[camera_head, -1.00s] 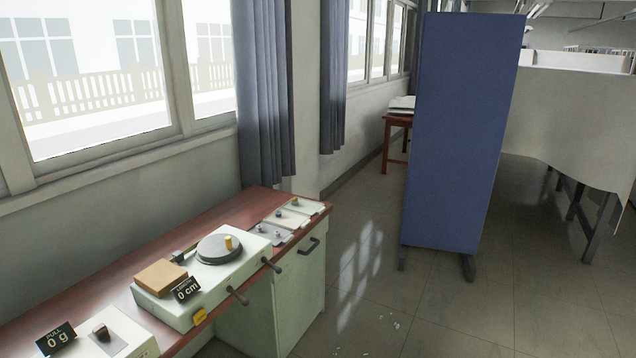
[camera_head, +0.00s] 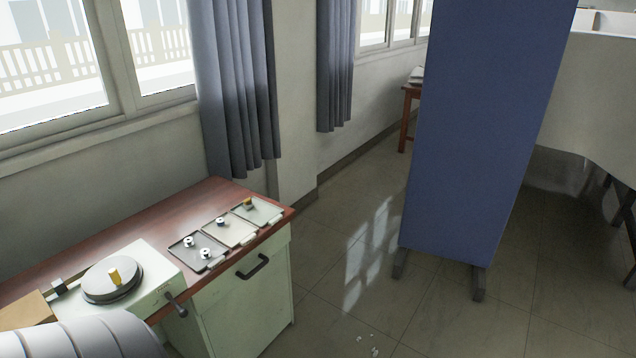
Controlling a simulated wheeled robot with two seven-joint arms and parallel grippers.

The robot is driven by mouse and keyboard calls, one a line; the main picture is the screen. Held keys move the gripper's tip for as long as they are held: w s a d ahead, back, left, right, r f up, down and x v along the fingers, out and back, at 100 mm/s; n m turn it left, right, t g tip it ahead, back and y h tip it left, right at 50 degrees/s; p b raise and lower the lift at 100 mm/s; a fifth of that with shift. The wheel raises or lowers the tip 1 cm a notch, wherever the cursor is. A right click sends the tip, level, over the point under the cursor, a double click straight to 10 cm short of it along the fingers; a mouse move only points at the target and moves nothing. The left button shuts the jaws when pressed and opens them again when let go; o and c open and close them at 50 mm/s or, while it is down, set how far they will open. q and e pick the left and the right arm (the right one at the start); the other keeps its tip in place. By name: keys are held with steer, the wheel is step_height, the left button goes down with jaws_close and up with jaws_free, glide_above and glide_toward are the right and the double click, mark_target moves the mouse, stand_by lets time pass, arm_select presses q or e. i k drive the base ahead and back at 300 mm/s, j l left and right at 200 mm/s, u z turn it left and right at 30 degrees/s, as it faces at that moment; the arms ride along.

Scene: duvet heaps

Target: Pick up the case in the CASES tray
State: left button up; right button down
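Three small flat trays lie in a row near the counter's right end. The nearest, a dark grey tray (camera_head: 186,256), holds two small white spool-like pieces (camera_head: 189,241) with dark centres. The middle, a beige tray (camera_head: 238,232), holds one small dark-blue and white piece (camera_head: 221,222). The farthest, a grey-green tray (camera_head: 265,212), holds one small yellow and dark piece (camera_head: 248,203). Pale tags sit at their front edges, but I cannot read them, so I cannot tell which is the CASES tray. Neither of my grippers is in view; a white link of my arm shows at the bottom left.
A pale device with a round grey plate (camera_head: 112,280) and yellow knob stands on the brown countertop (camera_head: 165,218), left of the trays. A dark crank handle (camera_head: 175,304) sticks out in front. A blue screen (camera_head: 475,130) stands to the right.

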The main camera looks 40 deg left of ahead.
mark_target(248, 203)
steer(key=i+l+u, duration=0.1)
steer(key=i+u, duration=0.3)
steer(key=i+l+u, duration=0.4)
steer(key=i, duration=0.2)
steer(key=i+l+u, duration=0.4)
steer(key=i+j, duration=0.1)
